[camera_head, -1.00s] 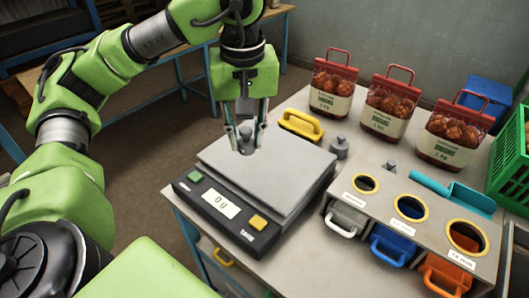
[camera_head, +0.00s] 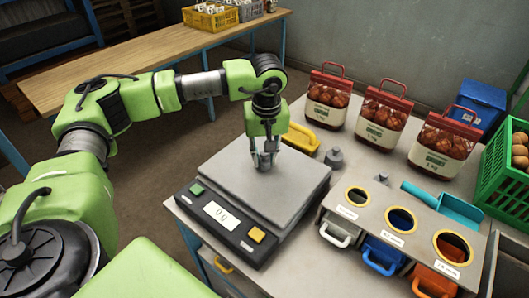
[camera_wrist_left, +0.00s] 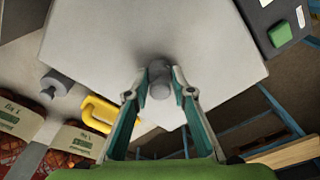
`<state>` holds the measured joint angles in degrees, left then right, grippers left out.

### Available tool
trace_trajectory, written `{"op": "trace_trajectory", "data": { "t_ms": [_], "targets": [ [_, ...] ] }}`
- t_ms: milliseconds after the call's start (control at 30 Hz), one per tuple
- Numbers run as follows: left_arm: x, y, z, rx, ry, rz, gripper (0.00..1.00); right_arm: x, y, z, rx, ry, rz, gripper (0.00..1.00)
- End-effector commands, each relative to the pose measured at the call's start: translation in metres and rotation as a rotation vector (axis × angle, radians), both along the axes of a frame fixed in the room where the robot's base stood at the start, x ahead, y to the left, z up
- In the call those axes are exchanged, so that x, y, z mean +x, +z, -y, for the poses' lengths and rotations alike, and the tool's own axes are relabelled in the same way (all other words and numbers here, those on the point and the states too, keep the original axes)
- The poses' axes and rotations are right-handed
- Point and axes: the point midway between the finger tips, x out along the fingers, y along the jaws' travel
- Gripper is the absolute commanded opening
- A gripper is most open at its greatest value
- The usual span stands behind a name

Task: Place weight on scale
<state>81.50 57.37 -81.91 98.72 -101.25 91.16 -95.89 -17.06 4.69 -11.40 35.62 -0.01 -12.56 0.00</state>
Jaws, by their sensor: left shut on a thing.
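The scale (camera_head: 232,176) has a flat grey plate and a dark front panel whose display (camera_head: 222,215) appears to read 0 g. My left gripper (camera_head: 264,158) is over the far part of the plate, shut on a small grey metal weight (camera_wrist_left: 159,80). In the left wrist view the weight is between the fingertips, with the plate behind it. I cannot tell whether the weight touches the plate. Two other grey weights, a larger one (camera_head: 334,159) and a smaller one (camera_head: 381,180), stand right of the scale. My right gripper is not in view.
A yellow handled object (camera_head: 300,137) lies behind the scale. Several red-topped bags (camera_head: 327,98) stand at the back. A holder with round openings (camera_head: 400,225), a teal scoop (camera_head: 445,205) and a green crate (camera_head: 505,180) are on the right.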

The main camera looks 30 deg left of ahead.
Motion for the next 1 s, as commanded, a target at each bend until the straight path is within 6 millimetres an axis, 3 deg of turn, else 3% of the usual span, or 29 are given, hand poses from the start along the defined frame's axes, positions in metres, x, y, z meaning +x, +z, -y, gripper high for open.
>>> {"op": "trace_trajectory", "data": {
  "t_ms": [400, 433, 500, 833, 1000],
  "targets": [
    [0.0, -0.008, 0.0, -0.001, 0.001, 0.001, 0.0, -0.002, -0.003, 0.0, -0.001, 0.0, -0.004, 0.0],
    [0.0, -0.008, 0.0, 0.0, 0.001, 0.0, 0.25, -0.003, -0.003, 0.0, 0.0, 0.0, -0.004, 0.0],
    [0.0, -0.007, 0.0, 0.0, 0.001, 0.0, 0.39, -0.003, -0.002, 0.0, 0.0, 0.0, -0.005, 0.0],
    [0.0, -0.006, 0.0, 0.0, 0.001, 0.0, 0.39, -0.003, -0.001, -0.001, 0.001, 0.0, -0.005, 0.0],
    [0.0, 0.006, 0.001, -0.002, 0.001, 0.006, 0.39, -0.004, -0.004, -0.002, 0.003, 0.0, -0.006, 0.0]
  ]
}}
